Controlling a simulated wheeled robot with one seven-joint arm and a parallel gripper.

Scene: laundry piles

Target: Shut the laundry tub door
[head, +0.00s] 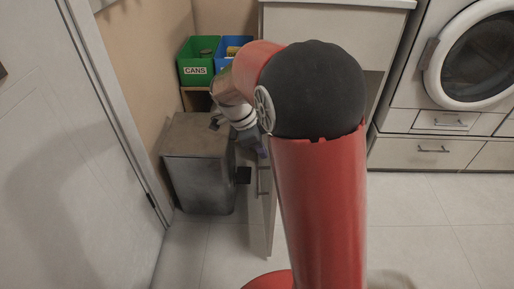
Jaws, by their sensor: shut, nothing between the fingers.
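The laundry tub cabinet (320,22) stands at the back centre, largely hidden behind my red arm. My gripper (257,149) is shut and empty, at the upper part of the door. My arm hides part of the door and its hinge side. I cannot tell whether the fingers touch the door.
A dark grey metal bin (198,168) stands just left of the door. Green (197,62) and blue (231,52) recycling boxes sit behind it. A washing machine (478,58) is at the right above drawers (436,150). Floor is clear at front right.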

